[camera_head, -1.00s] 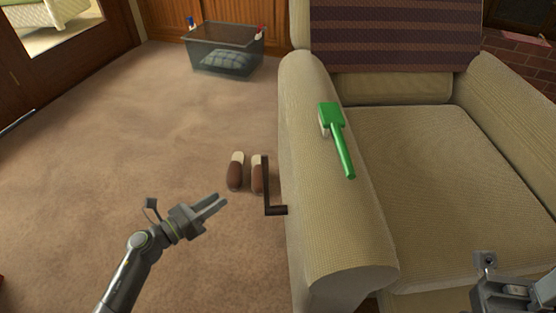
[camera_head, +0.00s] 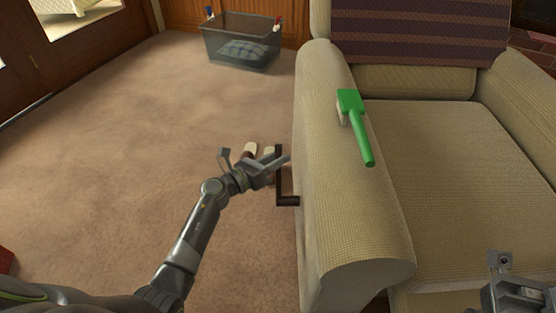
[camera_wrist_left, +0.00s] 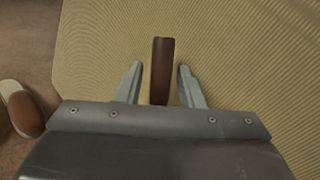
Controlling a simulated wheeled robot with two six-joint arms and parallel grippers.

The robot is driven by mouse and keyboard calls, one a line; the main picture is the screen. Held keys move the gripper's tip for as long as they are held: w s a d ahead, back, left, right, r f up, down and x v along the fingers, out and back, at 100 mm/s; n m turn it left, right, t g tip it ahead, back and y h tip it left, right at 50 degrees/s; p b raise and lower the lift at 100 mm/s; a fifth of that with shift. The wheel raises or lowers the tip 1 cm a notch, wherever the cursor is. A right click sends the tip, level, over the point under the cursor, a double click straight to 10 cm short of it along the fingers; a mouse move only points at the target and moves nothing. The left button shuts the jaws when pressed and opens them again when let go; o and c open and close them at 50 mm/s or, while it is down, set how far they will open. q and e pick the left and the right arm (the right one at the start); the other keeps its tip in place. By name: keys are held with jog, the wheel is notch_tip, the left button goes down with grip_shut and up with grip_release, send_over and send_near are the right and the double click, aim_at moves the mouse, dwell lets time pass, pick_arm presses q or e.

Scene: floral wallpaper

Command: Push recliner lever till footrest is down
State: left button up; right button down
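The beige recliner (camera_head: 330,190) stands on the right in the head view. Its dark lever (camera_head: 279,183) is on the outer side of the near-left arm, a long bar standing up from a short foot at the side. My left gripper (camera_head: 282,160) is at the upper part of the lever. In the left wrist view the lever's brown bar (camera_wrist_left: 162,70) lies between the open fingers of my left gripper (camera_wrist_left: 160,82), with a gap visible on each side. My right gripper (camera_head: 515,290) is at the lower right edge, only partly in frame, and its fingers cannot be made out.
A green-handled brush (camera_head: 357,125) lies on the recliner's arm. Brown and white slippers (camera_head: 250,150) are on the carpet behind my left gripper; one also shows in the left wrist view (camera_wrist_left: 22,108). A clear bin (camera_head: 242,42) stands at the back.

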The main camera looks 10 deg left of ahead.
pick_arm(q)
jog(key=shift+w+d, duration=0.25)
jog(key=shift+w, duration=0.1)
jog(key=shift+c, duration=0.3)
grip_shut()
